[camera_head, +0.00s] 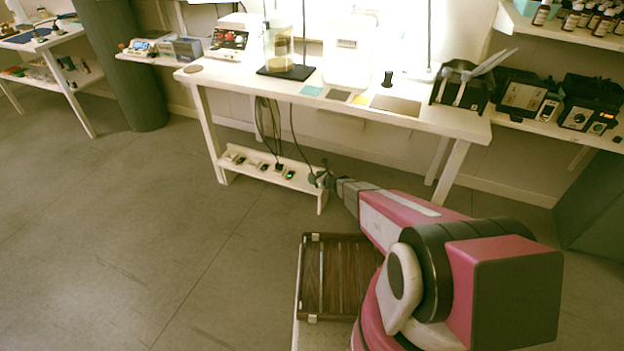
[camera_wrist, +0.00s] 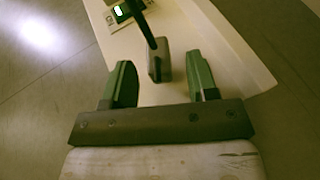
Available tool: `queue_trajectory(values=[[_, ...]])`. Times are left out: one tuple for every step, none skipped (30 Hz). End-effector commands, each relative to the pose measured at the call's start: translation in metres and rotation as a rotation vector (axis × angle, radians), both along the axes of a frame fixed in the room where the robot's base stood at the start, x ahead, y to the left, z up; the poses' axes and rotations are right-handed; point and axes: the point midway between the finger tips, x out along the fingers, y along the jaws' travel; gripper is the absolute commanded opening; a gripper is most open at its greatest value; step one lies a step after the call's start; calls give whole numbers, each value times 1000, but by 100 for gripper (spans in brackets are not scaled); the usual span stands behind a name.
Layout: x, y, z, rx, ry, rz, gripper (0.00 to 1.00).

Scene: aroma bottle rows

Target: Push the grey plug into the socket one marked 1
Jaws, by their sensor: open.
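In the wrist view a grey plug (camera_wrist: 155,66) with a dark cable rising from it sits over the pale shelf board. My gripper (camera_wrist: 159,60) is open, with one green finger on each side of the plug and visible gaps between. In the head view my gripper (camera_head: 320,178) is at the right end of the low shelf under the table. Sockets stand in a row on that shelf, one with a green light (camera_head: 290,174). I cannot read any socket's number.
The low white shelf (camera_head: 305,184) runs between the legs of the white table (camera_head: 440,119). Dark cables (camera_head: 268,125) hang from the table down to the shelf. A brown slatted case (camera_head: 338,277) lies beside my arm. The floor in front of the shelf is clear.

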Motion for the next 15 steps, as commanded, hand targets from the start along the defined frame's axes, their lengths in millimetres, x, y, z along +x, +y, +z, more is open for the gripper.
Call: queue_trajectory(values=[[7, 7, -4, 0, 0, 1, 53], [10, 10, -6, 0, 0, 1, 53], [13, 14, -8, 0, 0, 0, 53], [15, 16, -9, 0, 0, 0, 53], [17, 17, -10, 0, 0, 0, 53], [18, 19, -10, 0, 0, 0, 53], [18, 19, -11, 0, 0, 0, 53], [18, 19, -10, 0, 0, 0, 53], [18, 19, -10, 0, 0, 0, 53], [17, 19, -10, 0, 0, 0, 53], [17, 19, -10, 0, 0, 0, 53], [17, 19, -10, 0, 0, 0, 53], [17, 19, -10, 0, 0, 0, 50], [17, 19, -10, 0, 0, 0, 40], [17, 19, -10, 0, 0, 0, 27]])
